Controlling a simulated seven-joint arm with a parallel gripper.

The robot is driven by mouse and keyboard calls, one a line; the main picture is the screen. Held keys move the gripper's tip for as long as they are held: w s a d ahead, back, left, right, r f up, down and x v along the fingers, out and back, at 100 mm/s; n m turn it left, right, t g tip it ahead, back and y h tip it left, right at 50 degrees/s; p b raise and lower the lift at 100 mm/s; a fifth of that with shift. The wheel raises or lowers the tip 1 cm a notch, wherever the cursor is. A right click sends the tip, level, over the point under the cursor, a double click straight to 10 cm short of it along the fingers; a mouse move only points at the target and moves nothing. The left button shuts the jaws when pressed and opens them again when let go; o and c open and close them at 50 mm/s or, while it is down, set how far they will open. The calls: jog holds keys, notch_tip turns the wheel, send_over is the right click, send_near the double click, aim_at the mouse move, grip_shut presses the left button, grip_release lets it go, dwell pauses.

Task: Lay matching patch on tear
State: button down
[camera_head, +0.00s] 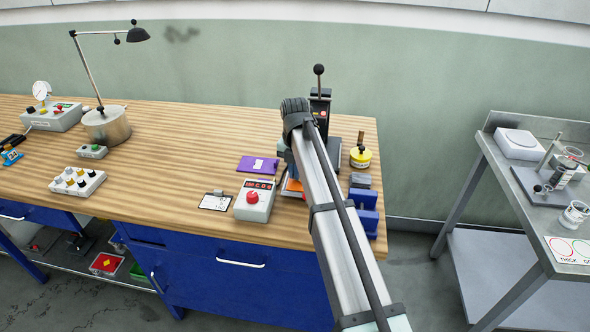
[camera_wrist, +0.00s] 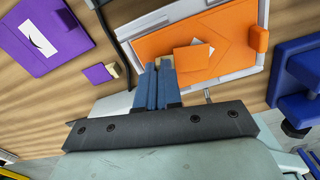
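An orange sheet (camera_wrist: 228,28) lies in a pale frame (camera_wrist: 262,22) in the wrist view. A small orange square patch (camera_wrist: 190,58) lies on it, with a whitish spot showing at its right edge; I cannot tell how much of a tear it covers. A purple sheet (camera_wrist: 68,45) with a white area and dark curved mark lies to the left; it also shows in the head view (camera_head: 247,162). A small purple piece (camera_wrist: 98,74) lies between them. My arm mostly hides the orange sheet (camera_head: 294,186) in the head view.
A grey box with a red button (camera_head: 254,202) and a small clipboard (camera_head: 215,202) stand near the front edge. A lever press (camera_head: 319,98) stands behind. The table's middle is clear.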

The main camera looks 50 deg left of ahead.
jog(key=shift+f, duration=0.25)
dwell(0.4)
jog(key=c, duration=1.2)
grip_release()
jog(key=shift+r, duration=0.15)
jog(key=shift+r, duration=3.4)
